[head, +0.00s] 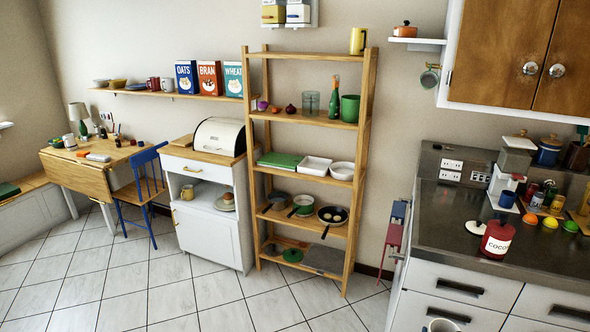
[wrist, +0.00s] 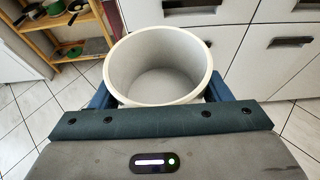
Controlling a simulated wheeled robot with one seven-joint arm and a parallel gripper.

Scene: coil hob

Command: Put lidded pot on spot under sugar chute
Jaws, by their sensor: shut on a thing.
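My gripper (wrist: 160,92) is shut on a white, round, open-topped pot (wrist: 160,58), with one blue finger at each side of it. The pot looks empty and has no lid on it. Its rim shows at the bottom edge of the head view (head: 441,325), in front of the counter drawers. A loose white round lid (head: 475,227) lies on the dark counter, beside a red COCOA jar (head: 497,240) with a pale knobbed lid. I cannot tell which thing is the sugar chute; two wall-mounted boxes (head: 286,13) at the top are partly cut off.
The dark counter (head: 440,215) has bare room left of the loose lid. A grey-and-white appliance (head: 505,187), small jars and fruit stand farther right. A wooden shelf rack (head: 357,190) and a bread-bin cabinet (head: 207,230) stand left. The tiled floor between is clear.

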